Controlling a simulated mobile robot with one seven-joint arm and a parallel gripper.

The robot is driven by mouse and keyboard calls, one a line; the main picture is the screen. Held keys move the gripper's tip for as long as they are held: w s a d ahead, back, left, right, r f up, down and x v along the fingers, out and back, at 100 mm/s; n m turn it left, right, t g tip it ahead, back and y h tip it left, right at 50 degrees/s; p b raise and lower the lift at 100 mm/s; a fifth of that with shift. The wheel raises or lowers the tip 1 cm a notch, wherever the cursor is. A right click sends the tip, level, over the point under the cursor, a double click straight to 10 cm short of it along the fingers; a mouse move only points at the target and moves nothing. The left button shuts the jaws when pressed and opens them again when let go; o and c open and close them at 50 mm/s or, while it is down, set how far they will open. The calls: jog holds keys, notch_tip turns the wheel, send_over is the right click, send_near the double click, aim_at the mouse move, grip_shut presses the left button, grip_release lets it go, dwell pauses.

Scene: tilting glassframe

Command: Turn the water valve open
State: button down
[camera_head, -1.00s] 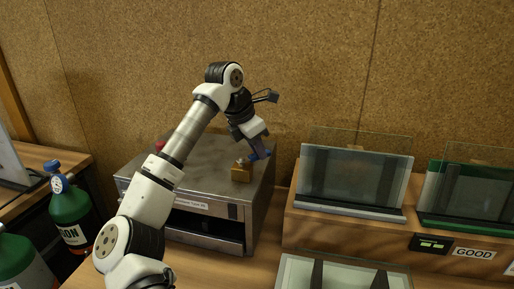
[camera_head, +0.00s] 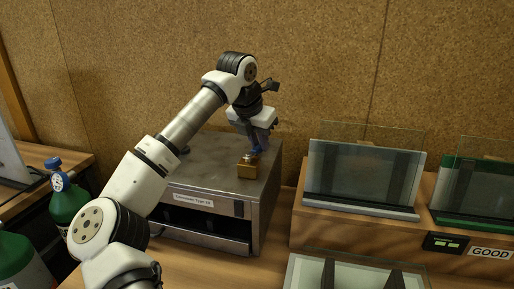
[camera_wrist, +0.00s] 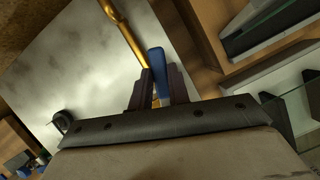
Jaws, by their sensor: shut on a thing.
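The water valve has a brass body (camera_head: 247,171) on the front right part of the metal machine's top. Its blue handle (camera_wrist: 156,62) shows in the wrist view between my fingers, beside a brass pipe (camera_wrist: 126,32). My gripper (camera_head: 257,147) points down over the valve and is shut on the blue handle. In the wrist view my gripper (camera_wrist: 158,90) has its two dark fingers on either side of the handle. In the head view my fingers hide much of the handle, so its exact angle is hard to tell.
The metal machine (camera_head: 205,160) stands on a wooden bench against a cork wall. Glass panes (camera_head: 362,175) stand in racks on a wooden block to the right. Green bottles (camera_head: 68,205) stand at the left. Another glass piece (camera_head: 345,275) lies at the front right.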

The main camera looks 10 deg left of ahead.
jog(key=shift+w+a+n+y+b, duration=0.1)
jog(key=shift+a+n+y+b, duration=0.35)
jog(key=shift+n, duration=0.45)
jog(key=shift+w+a+n+y+b, duration=0.1)
jog(key=shift+a+n+y+b, duration=0.15)
jog(key=shift+n+b, duration=0.45)
jog(key=shift+a+n, duration=0.1)
jog(key=shift+n, duration=0.3)
jog(key=c, duration=1.3)
grip_release()
jog(key=b+v, duration=0.1)
jog(key=v, duration=1.3)
jog(key=shift+s+f, duration=0.15)
jog(key=shift+s, duration=0.05)
